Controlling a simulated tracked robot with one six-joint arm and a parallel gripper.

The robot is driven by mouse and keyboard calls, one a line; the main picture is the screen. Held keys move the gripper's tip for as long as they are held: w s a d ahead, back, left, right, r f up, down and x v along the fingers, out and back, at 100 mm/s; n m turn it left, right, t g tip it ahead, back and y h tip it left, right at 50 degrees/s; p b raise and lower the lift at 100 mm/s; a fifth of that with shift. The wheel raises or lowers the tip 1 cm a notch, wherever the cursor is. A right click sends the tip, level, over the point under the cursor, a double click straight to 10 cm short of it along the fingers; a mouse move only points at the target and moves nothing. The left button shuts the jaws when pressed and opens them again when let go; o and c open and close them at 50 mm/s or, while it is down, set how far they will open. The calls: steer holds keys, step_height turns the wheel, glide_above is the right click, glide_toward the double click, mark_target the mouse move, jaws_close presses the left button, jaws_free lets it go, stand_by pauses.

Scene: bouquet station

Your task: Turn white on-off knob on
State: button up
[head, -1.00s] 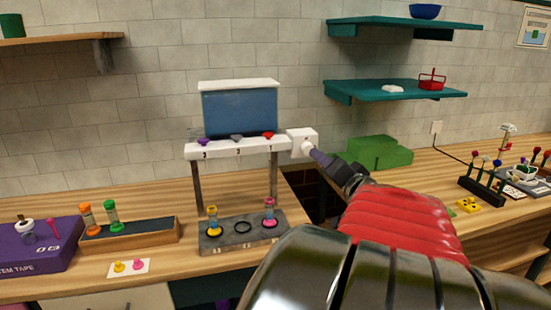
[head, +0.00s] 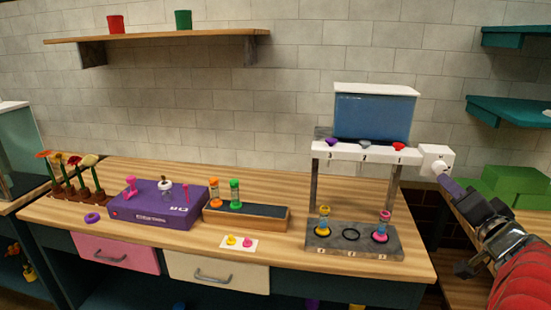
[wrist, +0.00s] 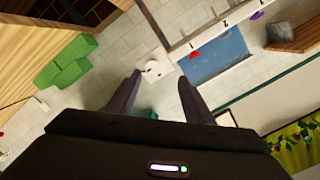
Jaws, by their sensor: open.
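The white on-off knob (head: 440,167) sits on the front of a white square box (head: 435,156) at the right end of the dispenser's shelf. In the wrist view the knob (wrist: 152,69) shows as a small round white shape with a dark mark. My gripper (head: 442,180) is just in front of and below the box. In the wrist view my gripper's two fingers (wrist: 160,77) are apart with nothing between them. The knob appears in the gap beyond the fingertips, closer to the left finger. I cannot tell whether a finger touches it.
The dispenser has a blue tank (head: 374,116) and purple, grey and red knobs on its white shelf (head: 350,152). Below stands a grey tray (head: 325,240) with two vials. A green block (head: 515,185) lies to the right. A purple box (head: 155,212) stands left.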

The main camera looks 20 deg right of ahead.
steer(key=w+a+f+n+y, duration=0.25)
steer(key=w+a+n, duration=0.55)
steer(key=w+a, duration=0.7)
steer(key=s+a+f+n+g+y, duration=0.2)
steer(key=s+a+f, duration=0.4)
steer(key=s+a, duration=0.3)
steer(key=s+a+f+n+g+y, duration=0.3)
steer(key=s+a+f+g, duration=0.3)
steer(key=a, duration=1.1)
steer(key=s+n, duration=0.1)
steer(key=s, duration=0.3)
steer(key=shift+a+g+y, duration=0.35)
steer(key=shift+g, duration=0.05)
